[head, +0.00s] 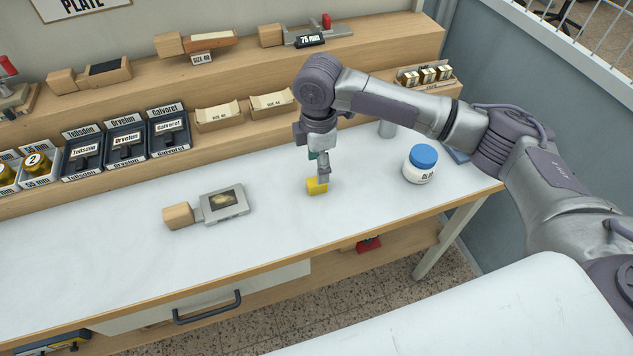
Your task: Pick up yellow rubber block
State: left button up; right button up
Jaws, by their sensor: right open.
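The yellow rubber block (315,188) lies on the white worktop, right of the middle of the picture. My right gripper (321,177) points down at the block, with its fingers right at it. The jaws are open, and part of the block's upper right side is hidden behind a finger. I cannot tell whether the fingers touch the block. My left gripper is not in the head view.
A metal plate with a wooden handle (224,203) lies left of the block. A white jar with a blue lid (420,164) stands to the right. Labelled trays (126,141) line the back. The worktop in front of the block is clear.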

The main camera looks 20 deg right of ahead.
aim_at(317, 185)
jog(key=shift+s+a+f+p, duration=0.1)
jog(key=shift+f+p, duration=0.1)
jog(key=shift+f, duration=0.35)
jog(key=shift+s+a+f+p, duration=0.1)
jog(key=shift+f+p, duration=0.05)
jog(key=shift+f, duration=0.35)
notch_tip(317, 185, down, 3)
jog(key=shift+f, duration=0.35)
jog(key=c, duration=1)
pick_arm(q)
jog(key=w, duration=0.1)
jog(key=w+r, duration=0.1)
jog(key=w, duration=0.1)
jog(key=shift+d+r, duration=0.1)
pick_arm(e)
grip_shut()
